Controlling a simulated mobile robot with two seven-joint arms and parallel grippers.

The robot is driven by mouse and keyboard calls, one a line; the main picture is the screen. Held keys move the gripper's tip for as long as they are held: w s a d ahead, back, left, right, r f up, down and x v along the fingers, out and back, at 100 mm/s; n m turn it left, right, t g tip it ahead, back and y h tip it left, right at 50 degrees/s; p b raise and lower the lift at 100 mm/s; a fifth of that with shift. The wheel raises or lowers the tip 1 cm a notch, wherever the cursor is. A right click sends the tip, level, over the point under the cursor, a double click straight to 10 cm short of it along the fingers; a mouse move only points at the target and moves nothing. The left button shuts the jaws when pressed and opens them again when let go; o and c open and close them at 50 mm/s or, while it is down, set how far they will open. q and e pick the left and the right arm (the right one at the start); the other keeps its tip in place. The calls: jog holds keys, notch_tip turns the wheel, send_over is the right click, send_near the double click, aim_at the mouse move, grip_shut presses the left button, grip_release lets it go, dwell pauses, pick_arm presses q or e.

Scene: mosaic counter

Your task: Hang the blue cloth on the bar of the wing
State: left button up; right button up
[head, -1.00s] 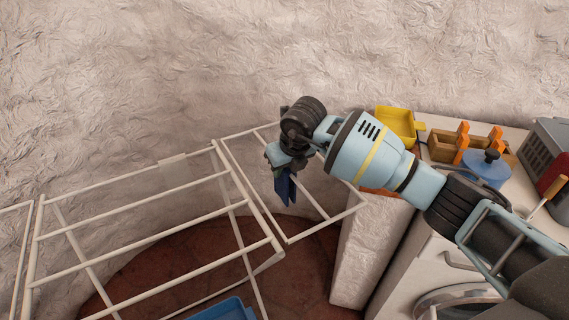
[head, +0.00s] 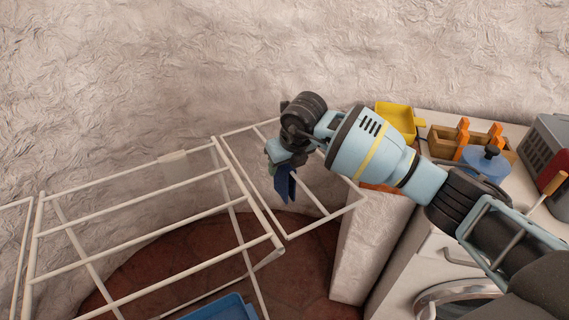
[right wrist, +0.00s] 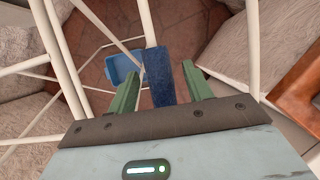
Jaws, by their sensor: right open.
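The blue cloth (head: 285,184) hangs over a bar of the rack's right wing (head: 325,225), below my right gripper in the head view. In the right wrist view the cloth (right wrist: 160,78) is draped around a white bar, between the two green fingers. My right gripper (right wrist: 160,90) is open, with a finger on each side of the cloth; a gap shows on the right side, and on the left I cannot tell if it touches. In the head view the right gripper (head: 278,160) is partly hidden by its own wrist. My left gripper is not in view.
The white drying rack (head: 150,212) fills the left. A blue basin (head: 225,308) is on the reddish floor beneath it. At right, a counter holds a yellow container (head: 396,122), a wooden box (head: 445,143), a blue lidded item (head: 487,168) and a grey crate (head: 548,150).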

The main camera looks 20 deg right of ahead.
jog(key=v, duration=0.7)
jog(key=shift+r, duration=0.15)
